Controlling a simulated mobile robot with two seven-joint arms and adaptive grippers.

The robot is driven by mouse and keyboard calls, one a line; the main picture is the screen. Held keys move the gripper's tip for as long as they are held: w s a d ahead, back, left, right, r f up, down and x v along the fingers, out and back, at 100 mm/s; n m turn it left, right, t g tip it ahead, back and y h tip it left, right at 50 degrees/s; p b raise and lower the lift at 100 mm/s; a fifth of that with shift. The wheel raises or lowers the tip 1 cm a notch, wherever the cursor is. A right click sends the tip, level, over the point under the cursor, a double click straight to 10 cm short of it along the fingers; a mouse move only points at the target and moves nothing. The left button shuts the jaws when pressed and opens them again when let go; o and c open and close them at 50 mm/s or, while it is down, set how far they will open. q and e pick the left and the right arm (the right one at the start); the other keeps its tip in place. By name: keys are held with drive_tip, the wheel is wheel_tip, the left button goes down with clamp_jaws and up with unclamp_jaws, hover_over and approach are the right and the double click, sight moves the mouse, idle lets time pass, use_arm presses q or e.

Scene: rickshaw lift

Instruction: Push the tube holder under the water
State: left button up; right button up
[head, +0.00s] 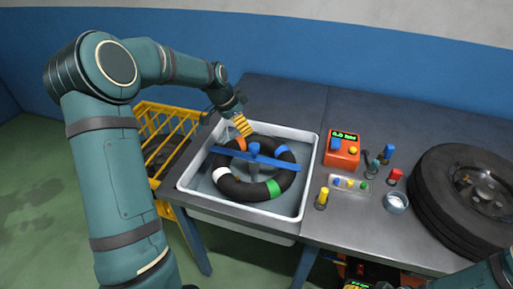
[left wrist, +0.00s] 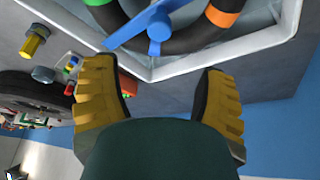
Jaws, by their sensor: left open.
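The tube holder, a blue bar with a round knob (head: 254,149), lies across a black inner tube (head: 233,190) with white, orange, blue and green bands. Both are inside a white-rimmed water basin (head: 311,172). I cannot tell how deep the tube sits. My left gripper (head: 241,124) is open and empty above the basin's far rim, behind the holder and apart from it. In the left wrist view, its yellow fingers (left wrist: 157,70) are spread wide, with the holder's knob (left wrist: 158,28) beyond them.
Right of the basin on the grey table are a red gauge box (head: 342,151), a small tray of caps (head: 348,185), a yellow-topped valve (head: 322,198), a metal cup (head: 396,202) and a large tyre (head: 436,200). A yellow rack (head: 160,122) stands left of the basin.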

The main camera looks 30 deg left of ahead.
sight(254, 145)
use_arm(q)
drive_tip(key=b+x, duration=0.1)
drive_tip(key=x, duration=1.1)
drive_tip(key=shift+f, duration=0.3)
drive_tip(key=shift+d, duration=0.1)
clamp_jaws()
